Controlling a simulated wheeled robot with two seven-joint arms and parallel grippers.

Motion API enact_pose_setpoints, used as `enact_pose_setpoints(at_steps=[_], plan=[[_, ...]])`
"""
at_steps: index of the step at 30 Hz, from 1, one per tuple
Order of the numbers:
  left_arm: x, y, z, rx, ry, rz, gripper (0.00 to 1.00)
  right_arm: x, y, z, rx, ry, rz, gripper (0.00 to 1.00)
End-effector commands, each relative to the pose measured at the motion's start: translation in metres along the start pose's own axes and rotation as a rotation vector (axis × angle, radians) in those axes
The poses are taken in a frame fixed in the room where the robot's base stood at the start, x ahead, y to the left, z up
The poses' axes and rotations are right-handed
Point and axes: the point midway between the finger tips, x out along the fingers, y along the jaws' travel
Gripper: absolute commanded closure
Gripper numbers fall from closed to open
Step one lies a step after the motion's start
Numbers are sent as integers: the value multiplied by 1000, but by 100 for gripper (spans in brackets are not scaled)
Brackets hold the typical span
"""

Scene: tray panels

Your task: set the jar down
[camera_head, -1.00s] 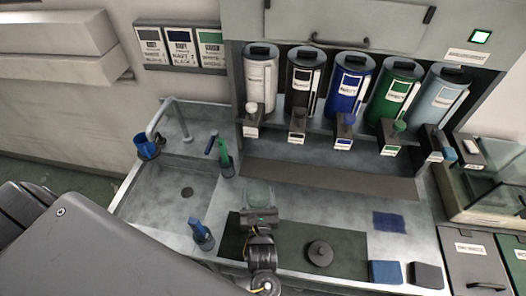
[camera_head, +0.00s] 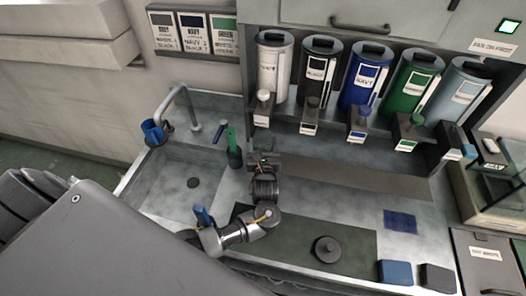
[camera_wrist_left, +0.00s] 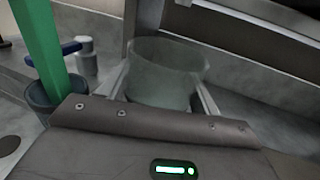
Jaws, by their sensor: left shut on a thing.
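The jar (camera_wrist_left: 165,75) is a clear, greenish open-topped vessel between the two fingers of my left gripper (camera_wrist_left: 164,92) in the left wrist view. The fingers are shut on its sides and it looks roughly upright. In the head view my left gripper (camera_head: 263,160) is at the left end of the dispenser bay, below the white dispenser. The jar is mostly hidden there, and I cannot tell whether its base touches the surface. My right gripper is not in view.
Several dispensers, including the white one (camera_head: 273,68), line the back. A holder with a green-handled tool (camera_head: 233,150) stands close left of the gripper, beside the sink (camera_head: 180,190). A dark knobbed lid (camera_head: 326,249) lies on the dark mat (camera_head: 355,243). The dark strip (camera_head: 350,178) is clear.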

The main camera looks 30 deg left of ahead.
Motion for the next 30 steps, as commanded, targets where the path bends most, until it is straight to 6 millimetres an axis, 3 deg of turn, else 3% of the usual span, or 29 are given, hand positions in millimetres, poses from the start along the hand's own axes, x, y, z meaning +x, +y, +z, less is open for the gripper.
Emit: enact_pose_setpoints(at_steps=[7, 15, 27, 28, 30], plan=[[8, 0, -2, -1, 0, 0, 72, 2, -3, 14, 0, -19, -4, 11], [7, 0, -34, -2, 1, 1, 72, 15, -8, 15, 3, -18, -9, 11], [7, 0, -37, 0, 0, 0, 72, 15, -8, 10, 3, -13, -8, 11], [7, 0, -38, 0, 1, -1, 34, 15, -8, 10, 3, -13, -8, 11], [7, 0, -38, -1, 1, 0, 25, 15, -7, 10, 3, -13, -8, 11]])
